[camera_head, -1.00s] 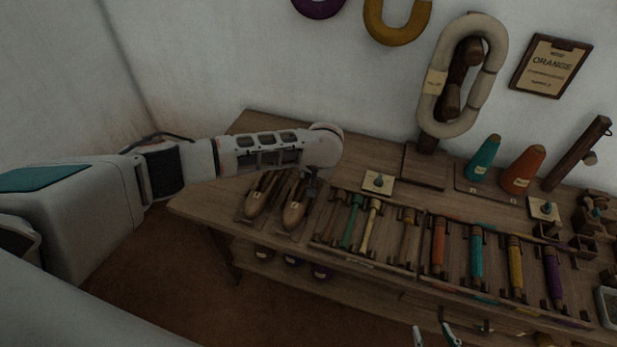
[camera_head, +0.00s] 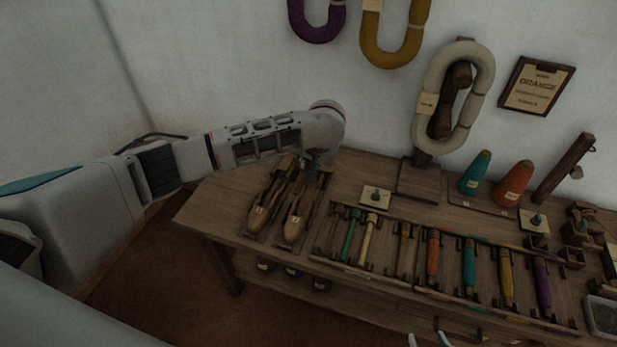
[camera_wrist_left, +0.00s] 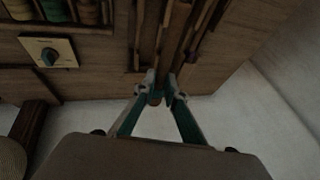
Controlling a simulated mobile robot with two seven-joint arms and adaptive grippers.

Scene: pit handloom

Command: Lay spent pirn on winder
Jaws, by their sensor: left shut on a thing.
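My left gripper (camera_head: 315,163) is above the back end of the right-hand wooden shuttle (camera_head: 296,220), fingers pointing down. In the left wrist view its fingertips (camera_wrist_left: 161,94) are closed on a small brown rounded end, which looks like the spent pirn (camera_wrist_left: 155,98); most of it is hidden. A second shuttle (camera_head: 262,208) lies to the left. My right gripper (camera_head: 428,340) shows only as two spread fingertips at the bottom edge, apart and empty. A small wooden mechanism (camera_head: 580,228) stands at the right end of the bench; I cannot tell whether it is the winder.
The bench (camera_head: 210,195) has a rack of coloured pirns (camera_head: 432,255) along its front. A knob plate (camera_head: 376,195), a stand with a pale yarn hank (camera_head: 428,110), teal (camera_head: 475,172) and orange (camera_head: 514,184) cones and a slanted post (camera_head: 563,172) stand behind. The left end is bare.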

